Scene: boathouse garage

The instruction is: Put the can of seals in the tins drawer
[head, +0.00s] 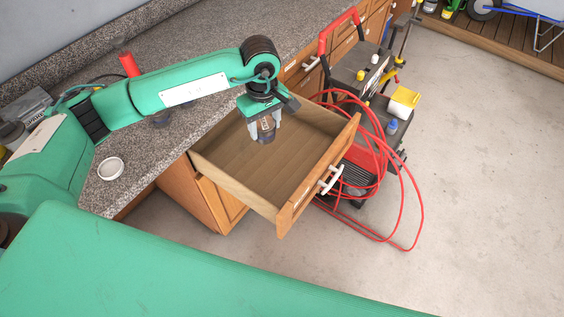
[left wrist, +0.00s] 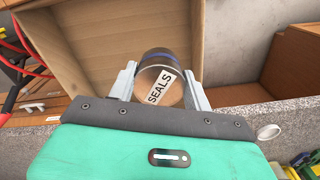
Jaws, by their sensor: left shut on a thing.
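My left gripper (head: 265,128) is shut on the can of seals (head: 266,129), over the open drawer (head: 238,170). In the left wrist view, the can (left wrist: 155,80) sits between the two fingers, with a white label reading SEALS. The drawer is pulled out from the wooden cabinet and its visible floor is bare. It has a white handle and a small label on its front, too small to read. In the left wrist view the drawer's inside (left wrist: 110,45) shows behind the can. I cannot tell the can's height above the drawer floor. My right gripper is not in view.
A speckled stone counter (head: 165,85) runs along the wall, with a small white round dish (head: 110,169) near its edge. A pressure-washer-like machine (head: 365,75) with a red hose (head: 415,205) stands just right of the drawer. Concrete floor lies clear at the right.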

